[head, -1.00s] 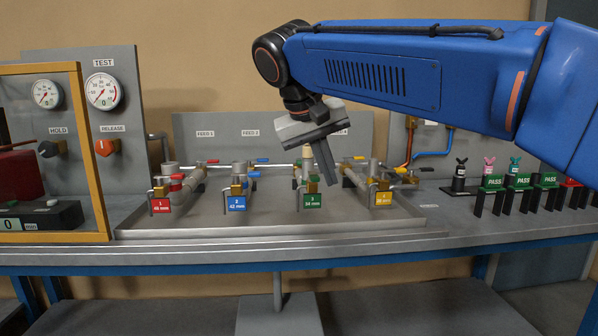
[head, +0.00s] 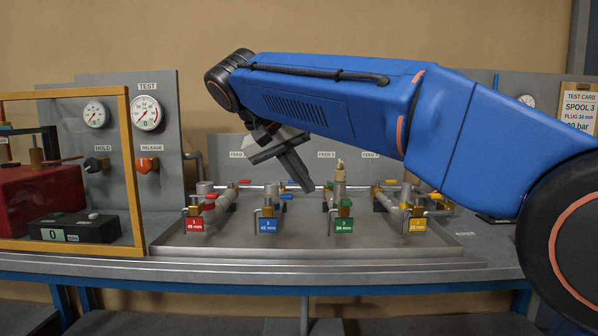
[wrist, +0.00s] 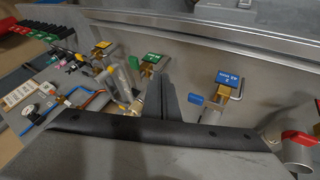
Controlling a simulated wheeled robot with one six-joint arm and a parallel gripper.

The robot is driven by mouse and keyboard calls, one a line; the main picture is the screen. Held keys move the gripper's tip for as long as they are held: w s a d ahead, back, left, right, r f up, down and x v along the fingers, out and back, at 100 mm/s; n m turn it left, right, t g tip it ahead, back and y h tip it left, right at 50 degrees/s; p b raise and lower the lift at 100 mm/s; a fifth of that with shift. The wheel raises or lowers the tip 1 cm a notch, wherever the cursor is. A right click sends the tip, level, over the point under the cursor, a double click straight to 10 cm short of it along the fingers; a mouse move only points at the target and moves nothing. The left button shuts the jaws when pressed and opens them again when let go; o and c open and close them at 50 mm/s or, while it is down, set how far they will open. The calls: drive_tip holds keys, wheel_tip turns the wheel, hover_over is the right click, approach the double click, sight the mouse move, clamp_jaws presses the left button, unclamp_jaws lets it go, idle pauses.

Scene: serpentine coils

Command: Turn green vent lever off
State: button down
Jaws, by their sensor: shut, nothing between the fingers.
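The green station has a green "34 mm" tag (head: 344,226) at the front of the tray, with a brass valve and green-coloured part (head: 346,208) just above it. The green tag also shows in the wrist view (wrist: 152,58). Which green piece is the vent lever is too small to tell surely. My gripper (head: 306,186) is shut and empty, angled down above the tray. It hangs between the blue and green stations, behind their front tags, apart from the green valve. In the wrist view my gripper (wrist: 170,85) points between the green and blue tags.
The blue "42 mm" tag (head: 267,226) and its blue lever (wrist: 196,100) stand beside my fingers. The red tag (head: 195,225) is at left, the yellow tag (head: 418,225) at right. A yellow-framed clear guard (head: 133,170) stands left of the tray (head: 300,252).

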sight(345, 203)
drive_tip(key=w+d+f, duration=0.2)
drive_tip(key=d+f, duration=0.1)
drive_tip(key=d, duration=0.3)
drive_tip(key=shift+f, duration=0.35)
drive_tip(key=shift+d, duration=0.1)
